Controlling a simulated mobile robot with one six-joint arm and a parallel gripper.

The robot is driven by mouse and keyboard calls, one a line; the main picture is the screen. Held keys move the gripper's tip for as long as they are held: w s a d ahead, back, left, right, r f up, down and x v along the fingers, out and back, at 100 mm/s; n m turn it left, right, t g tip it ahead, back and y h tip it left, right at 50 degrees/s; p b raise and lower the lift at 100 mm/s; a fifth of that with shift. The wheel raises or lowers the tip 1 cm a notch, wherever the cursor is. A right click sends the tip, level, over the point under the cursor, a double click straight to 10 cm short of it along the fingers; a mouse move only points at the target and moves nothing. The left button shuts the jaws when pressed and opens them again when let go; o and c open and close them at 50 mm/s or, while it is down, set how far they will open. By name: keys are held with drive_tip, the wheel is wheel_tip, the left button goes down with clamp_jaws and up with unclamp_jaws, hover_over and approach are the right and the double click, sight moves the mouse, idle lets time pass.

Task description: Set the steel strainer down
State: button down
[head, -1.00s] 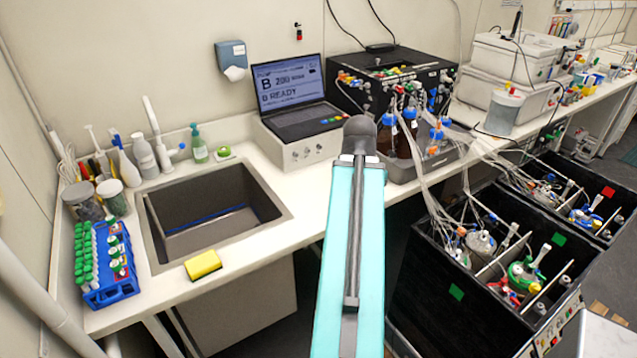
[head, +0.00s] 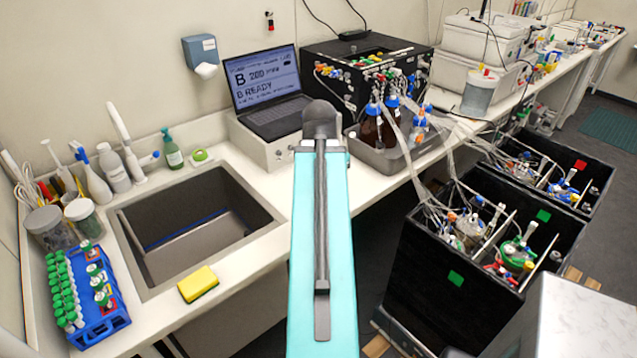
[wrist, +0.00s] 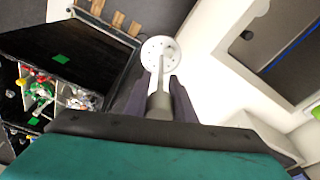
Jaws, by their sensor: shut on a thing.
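The steel strainer (wrist: 153,46) shows in the wrist view as a pale round disc with small holes and a straight handle. My gripper (wrist: 160,92) is shut on the handle, one dark finger on each side. The disc is beyond the fingertips, above the floor and the edge of the white counter in that view. I cannot tell its height. In the head view my teal arm fills the lower middle, and neither the gripper nor the strainer can be made out.
A sink (head: 133,268) is set in the counter (head: 262,182), with a yellow sponge (head: 198,284) at its front edge and a blue tube rack (head: 108,322) on its left. A laptop (head: 265,90) stands behind. Black bioreactor boxes (head: 425,270) stand right. A marble-topped surface (head: 585,318) is at lower right.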

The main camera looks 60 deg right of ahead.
drive_tip(key=shift+w+a, duration=0.1)
idle(0.3)
drive_tip(key=w+d+f, duration=0.1)
drive_tip(key=w+d, duration=0.8)
drive_tip(key=d, duration=0.3)
drive_tip(key=shift+f, duration=0.2)
idle(0.7)
drive_tip(key=shift+d, duration=0.15)
drive_tip(key=shift+w+d+f+b, duration=0.15)
drive_tip(key=shift+f+b, duration=0.65)
drive_tip(key=shift+f, duration=0.1)
drive_tip(key=shift+w+d+f+b, duration=0.1)
drive_tip(key=shift+f+b, duration=0.65)
drive_tip(key=shift+f, duration=0.15)
